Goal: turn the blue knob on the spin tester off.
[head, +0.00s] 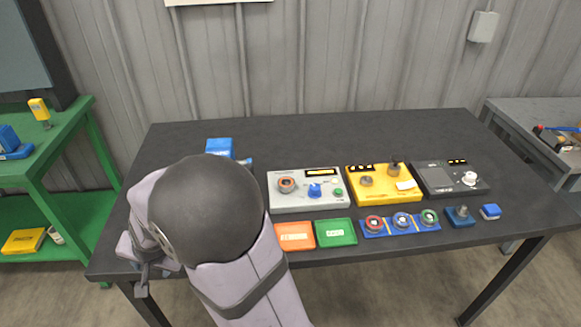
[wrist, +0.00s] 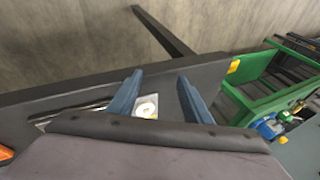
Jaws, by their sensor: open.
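The blue knob (head: 315,190) sits on the front panel of the light grey box (head: 292,207), which I take to be the spin tester. The box also carries an orange-ringed dial, a green button and a small display. The knob's exact setting is too small to read. My gripper (head: 142,287) is low at the table's front left, well left of the box and apart from it. In the wrist view my gripper (wrist: 158,76) shows two blue fingers spread apart. A small white square piece with a round centre (wrist: 148,106) shows between them. The blue knob is not seen there.
A yellow box (head: 375,197) and a black box (head: 428,188) stand right of the grey one. In front lie an orange tray (head: 294,236), a green tray (head: 336,232) and blue holders (head: 402,232). A blue object (head: 218,147) stands behind my arm.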

